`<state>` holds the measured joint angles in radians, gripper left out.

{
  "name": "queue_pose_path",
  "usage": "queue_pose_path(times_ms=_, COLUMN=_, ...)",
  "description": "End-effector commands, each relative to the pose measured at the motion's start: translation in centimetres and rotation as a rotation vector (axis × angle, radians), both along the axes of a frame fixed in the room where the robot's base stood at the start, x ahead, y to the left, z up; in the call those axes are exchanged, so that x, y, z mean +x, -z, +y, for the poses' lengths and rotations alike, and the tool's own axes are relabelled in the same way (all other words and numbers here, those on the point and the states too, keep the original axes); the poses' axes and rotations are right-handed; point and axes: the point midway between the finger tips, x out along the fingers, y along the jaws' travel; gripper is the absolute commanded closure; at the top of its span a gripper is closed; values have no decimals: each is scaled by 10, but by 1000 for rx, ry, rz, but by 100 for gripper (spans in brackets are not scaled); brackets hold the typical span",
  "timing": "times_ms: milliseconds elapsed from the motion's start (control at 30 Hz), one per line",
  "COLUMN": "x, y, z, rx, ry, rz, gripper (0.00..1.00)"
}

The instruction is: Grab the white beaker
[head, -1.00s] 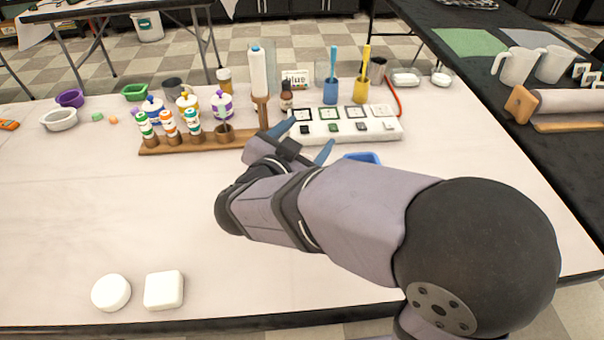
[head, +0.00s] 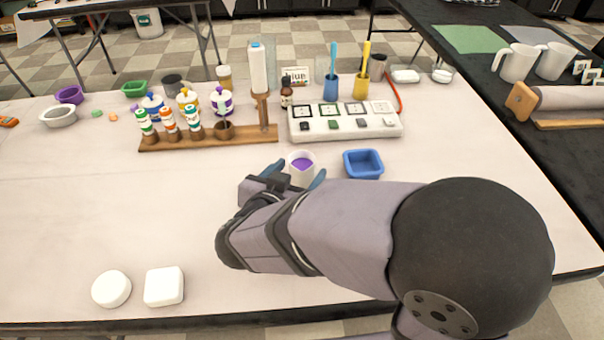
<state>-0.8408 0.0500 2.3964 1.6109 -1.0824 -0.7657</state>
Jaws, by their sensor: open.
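A white beaker (head: 301,171) with purple contents stands on the table near the middle in the head view. My gripper (head: 294,177) is open, with one blue fingertip to the left of the beaker and the other to its lower right. The beaker shows between or just beyond the fingertips; I cannot tell whether they touch it. The gripper and wrist hide the beaker's lower part.
A blue tray (head: 362,164) lies just right of the beaker. Behind are a wooden bottle rack (head: 165,145) and a white block with several squares (head: 345,126). Two white soaps (head: 164,286) lie at the front left.

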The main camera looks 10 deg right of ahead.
Motion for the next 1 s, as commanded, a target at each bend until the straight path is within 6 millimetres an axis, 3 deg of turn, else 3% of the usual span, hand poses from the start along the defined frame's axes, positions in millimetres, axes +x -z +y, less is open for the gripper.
queue_pose_path(times_ms=500, x=40, y=18, z=-22, rx=0, ry=2, rz=0, gripper=37)
queue_pose_path(times_ms=800, x=43, y=18, z=-23, rx=0, ry=0, rz=0, gripper=37)
queue_pose_path(times_ms=1000, x=43, y=18, z=-23, rx=0, ry=0, rz=0, gripper=84)
